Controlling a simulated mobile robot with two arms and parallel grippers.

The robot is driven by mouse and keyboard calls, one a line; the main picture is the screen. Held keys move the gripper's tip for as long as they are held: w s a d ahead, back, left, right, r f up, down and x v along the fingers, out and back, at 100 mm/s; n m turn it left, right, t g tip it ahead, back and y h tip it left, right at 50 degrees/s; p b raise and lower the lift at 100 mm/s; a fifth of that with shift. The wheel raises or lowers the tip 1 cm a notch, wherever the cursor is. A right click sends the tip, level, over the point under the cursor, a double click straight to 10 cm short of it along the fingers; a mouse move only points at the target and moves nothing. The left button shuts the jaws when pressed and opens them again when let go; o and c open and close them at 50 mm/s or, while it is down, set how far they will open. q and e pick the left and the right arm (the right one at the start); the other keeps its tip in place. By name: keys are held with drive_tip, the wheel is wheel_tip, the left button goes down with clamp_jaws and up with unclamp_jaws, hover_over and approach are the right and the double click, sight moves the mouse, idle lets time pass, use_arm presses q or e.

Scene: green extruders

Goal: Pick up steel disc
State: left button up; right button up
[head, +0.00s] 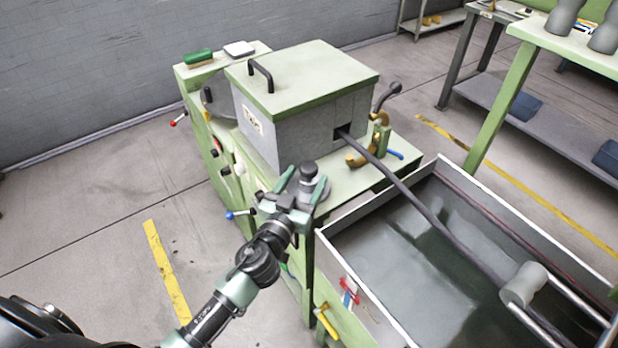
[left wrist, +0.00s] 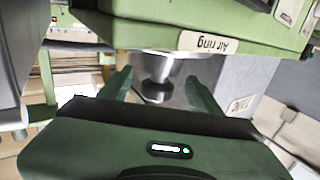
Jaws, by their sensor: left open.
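A grey steel disc (head: 316,188) with a dark knob on top sits at the front corner of the green machine's table. My left gripper (head: 304,182) is open at the disc, its two green fingers either side of the dark knob. In the left wrist view the steel disc (left wrist: 165,66) and its dark knob lie between and beyond the open fingers (left wrist: 160,88). I cannot tell whether the fingers touch it. Part of the disc is hidden by the gripper in the head view. My right gripper is not in view.
A green-lidded box (head: 305,78) with a black handle stands just behind the disc. A dark rod runs from it over an open trough (head: 330,245) at right. A blue-tipped lever (head: 238,214) juts out left of the gripper. The floor at left is clear.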

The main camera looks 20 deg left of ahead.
use_arm(q)
drive_tip(key=shift+w+d, duration=0.15)
drive_tip(key=shift+w, duration=0.9)
drive_tip(key=shift+s, duration=0.1)
drive_tip(key=shift+c, duration=0.3)
clamp_jaws()
drive_tip(key=shift+r, duration=0.15)
